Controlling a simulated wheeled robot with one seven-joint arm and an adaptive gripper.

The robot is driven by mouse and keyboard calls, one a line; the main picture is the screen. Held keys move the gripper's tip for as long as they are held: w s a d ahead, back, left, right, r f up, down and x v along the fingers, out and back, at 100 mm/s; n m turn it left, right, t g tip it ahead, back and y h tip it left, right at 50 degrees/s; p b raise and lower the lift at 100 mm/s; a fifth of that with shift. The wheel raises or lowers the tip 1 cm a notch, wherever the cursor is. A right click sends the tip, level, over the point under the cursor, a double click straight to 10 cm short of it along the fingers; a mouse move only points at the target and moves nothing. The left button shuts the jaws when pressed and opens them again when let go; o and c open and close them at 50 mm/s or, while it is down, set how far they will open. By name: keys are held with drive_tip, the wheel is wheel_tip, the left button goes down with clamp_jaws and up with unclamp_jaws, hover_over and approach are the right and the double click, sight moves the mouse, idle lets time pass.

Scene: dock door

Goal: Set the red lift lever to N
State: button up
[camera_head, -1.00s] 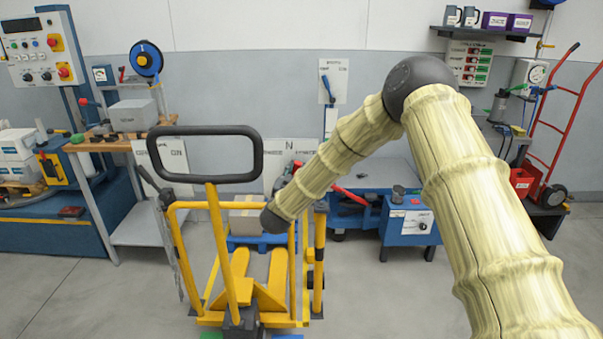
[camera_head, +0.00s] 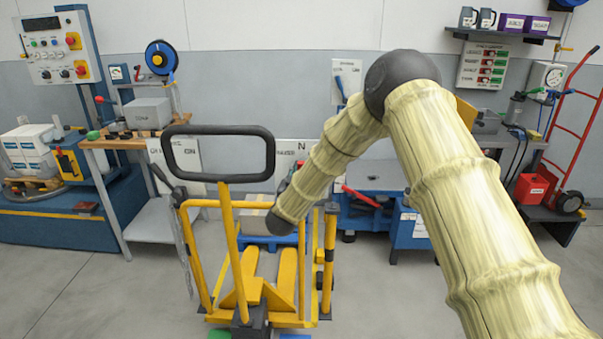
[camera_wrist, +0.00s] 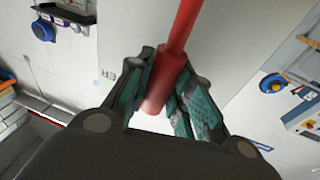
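In the wrist view the red lift lever (camera_wrist: 181,28) runs down from the top edge, and its thicker grip end lies between my two fingers. My gripper (camera_wrist: 168,75) has its teal-padded fingers close against both sides of that grip, so it looks shut on it. In the head view my gripper is hidden behind my arm. A pale panel marked N (camera_head: 300,146) shows just behind my arm there. The lever's pointed position on that panel is hidden, and I cannot tell which mark it stands at.
A yellow pallet truck (camera_head: 230,240) with a black loop handle stands in front of the panel. A blue bench (camera_head: 405,228) with a red bar (camera_head: 362,197) is behind my arm. A wooden-topped table (camera_head: 118,142) stands left. The floor at front left is clear.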

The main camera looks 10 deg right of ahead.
drive_tip(key=o, duration=0.4)
drive_tip(key=shift+o, duration=0.2)
drive_tip(key=v, duration=1.2)
drive_tip(key=shift+f, duration=0.15)
drive_tip(key=s+d+f+n+g+y+p, duration=0.15)
drive_tip(key=s+f+g+y, duration=0.25)
drive_tip(key=s+f, duration=0.8)
drive_tip(key=s+d+f+n+g+y, duration=0.1)
drive_tip(key=s+f+n+g+y, duration=0.25)
drive_tip(key=s+f, duration=0.95)
drive_tip(key=s+d+f+g, duration=0.1)
drive_tip(key=s+f+g, duration=0.2)
drive_tip(key=s, duration=0.6)
drive_tip(key=s+d+f+g+y+p, duration=0.1)
drive_tip(key=s+f+g, duration=0.2)
drive_tip(key=s, duration=0.7)
drive_tip(key=s+d+f+g, duration=0.2)
drive_tip(key=s+f+g, duration=0.2)
drive_tip(key=s, duration=0.6)
drive_tip(key=shift+s+f+p, duration=0.25)
drive_tip(key=shift+f+p, duration=0.05)
drive_tip(key=shift+f, duration=0.5)
